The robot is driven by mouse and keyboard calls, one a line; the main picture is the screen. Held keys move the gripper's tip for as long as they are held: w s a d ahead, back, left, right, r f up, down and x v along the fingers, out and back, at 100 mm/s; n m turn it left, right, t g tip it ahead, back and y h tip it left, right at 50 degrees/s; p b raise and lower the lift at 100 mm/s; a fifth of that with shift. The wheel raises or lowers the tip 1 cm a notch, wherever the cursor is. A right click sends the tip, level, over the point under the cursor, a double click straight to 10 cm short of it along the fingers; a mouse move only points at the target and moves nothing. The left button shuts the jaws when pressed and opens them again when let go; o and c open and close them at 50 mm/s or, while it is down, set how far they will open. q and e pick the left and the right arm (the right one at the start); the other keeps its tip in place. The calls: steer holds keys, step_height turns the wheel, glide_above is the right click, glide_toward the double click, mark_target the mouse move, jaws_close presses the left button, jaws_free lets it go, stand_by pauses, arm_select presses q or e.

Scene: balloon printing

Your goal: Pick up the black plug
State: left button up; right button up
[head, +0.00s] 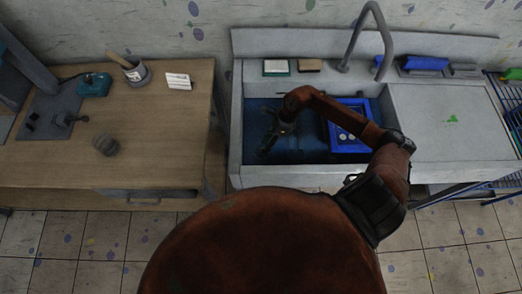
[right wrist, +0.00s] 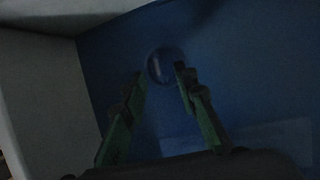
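My right gripper (head: 267,148) reaches down into the left basin of the sink. In the right wrist view its two fingers (right wrist: 160,76) are apart with nothing held between them. A dark round disc (right wrist: 166,64) lies on the blue basin floor just beyond the fingertips. It is too dim to tell whether it is the black plug or the drain opening. The gripper hides this spot in the head view. My left gripper is not in view.
A blue tray (head: 348,146) with round pale items stands in the basin (head: 238,130), right of the gripper. The basin wall (right wrist: 40,90) is close on the left in the wrist view. A curved faucet (head: 369,22) rises behind. A wooden table (head: 160,140) stands left.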

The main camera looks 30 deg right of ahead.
steer(key=shift+x, duration=1.05)
steer(key=shift+r, duration=0.1)
jaws_close()
